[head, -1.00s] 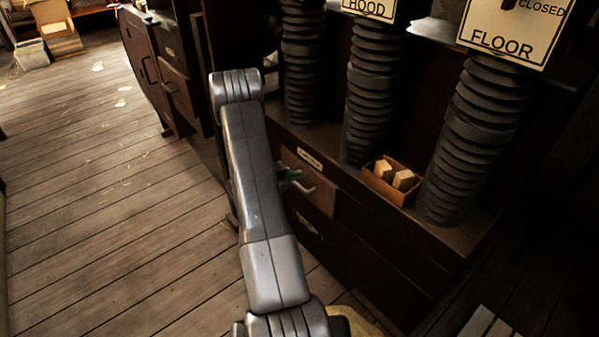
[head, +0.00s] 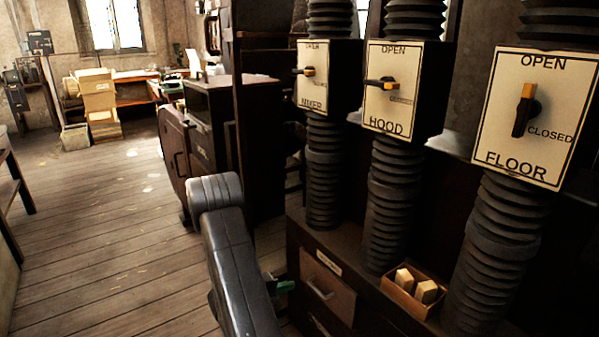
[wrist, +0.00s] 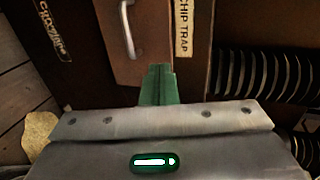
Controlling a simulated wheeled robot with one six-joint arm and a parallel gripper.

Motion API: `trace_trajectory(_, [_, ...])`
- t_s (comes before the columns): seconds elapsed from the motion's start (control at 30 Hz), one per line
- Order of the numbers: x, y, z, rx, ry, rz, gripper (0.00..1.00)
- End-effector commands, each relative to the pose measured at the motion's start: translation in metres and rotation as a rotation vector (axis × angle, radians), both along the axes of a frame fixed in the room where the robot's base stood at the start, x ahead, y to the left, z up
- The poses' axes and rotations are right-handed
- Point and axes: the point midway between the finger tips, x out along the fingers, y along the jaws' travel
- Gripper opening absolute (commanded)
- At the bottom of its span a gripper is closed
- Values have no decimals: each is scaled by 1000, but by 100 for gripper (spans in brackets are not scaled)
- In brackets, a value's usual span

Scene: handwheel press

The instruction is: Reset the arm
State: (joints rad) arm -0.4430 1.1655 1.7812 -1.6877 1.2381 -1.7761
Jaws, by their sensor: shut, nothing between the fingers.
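My gripper (wrist: 159,75) shows in the wrist view as two green fingers pressed together with nothing between them. They point toward a dark wooden front with a metal drawer handle (wrist: 128,32) and a "CHIP TRAP" label (wrist: 184,28). The fingers look apart from the handle, though the gap is hard to judge. In the head view only a bit of my gripper (head: 285,287) shows, to the left of the drawer (head: 325,288); my grey arm link hides the rest.
Switch boxes marked MIXER (head: 313,88), HOOD (head: 386,100) and FLOOR (head: 508,145) stand on ribbed hoses at the right. A small box (head: 405,300) holds pale blocks on the ledge. Open plank floor (head: 90,240) lies at the left.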

Motion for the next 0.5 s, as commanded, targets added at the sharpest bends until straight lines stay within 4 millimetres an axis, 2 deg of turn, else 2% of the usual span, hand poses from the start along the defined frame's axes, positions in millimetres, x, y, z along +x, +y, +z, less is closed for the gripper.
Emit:
trace_trajectory(0.23, [9, -14, -6, 1, -1, -3, 0])
trace_trajectory(0.5, [35, -51, -21, 0, 0, -5, 0])
